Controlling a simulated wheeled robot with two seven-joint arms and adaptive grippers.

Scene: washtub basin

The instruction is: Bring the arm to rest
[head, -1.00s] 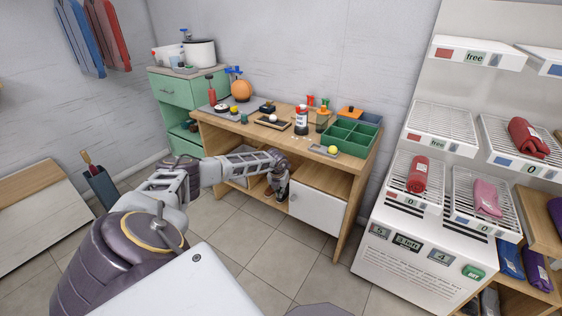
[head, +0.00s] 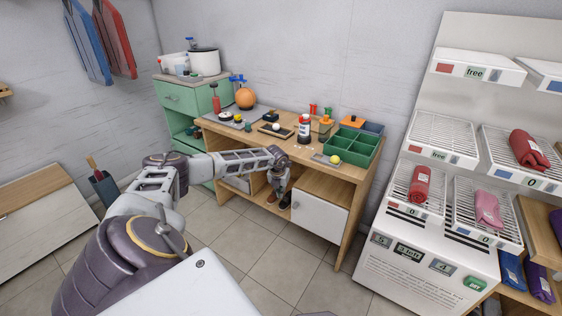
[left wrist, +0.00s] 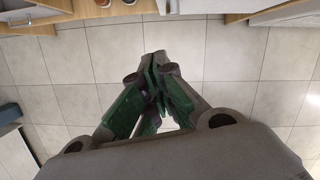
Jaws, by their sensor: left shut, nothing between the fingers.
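My left arm comes in from the lower left of the head view. Its gripper (head: 278,199) points down in front of the wooden workbench (head: 235,135), below the level of its top. In the left wrist view my left gripper (left wrist: 158,62) is shut, with its fingers together and nothing between them. Only floor tiles (left wrist: 240,60) show beneath it. My right gripper is not in the frames.
The workbench carries a green compartment box (head: 352,150), a bottle (head: 304,130) and an orange ball (head: 245,98). A white cabinet door (head: 318,214) is close right of the gripper. A rack (head: 425,255) with rolled cloths stands right. Floor in front is clear.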

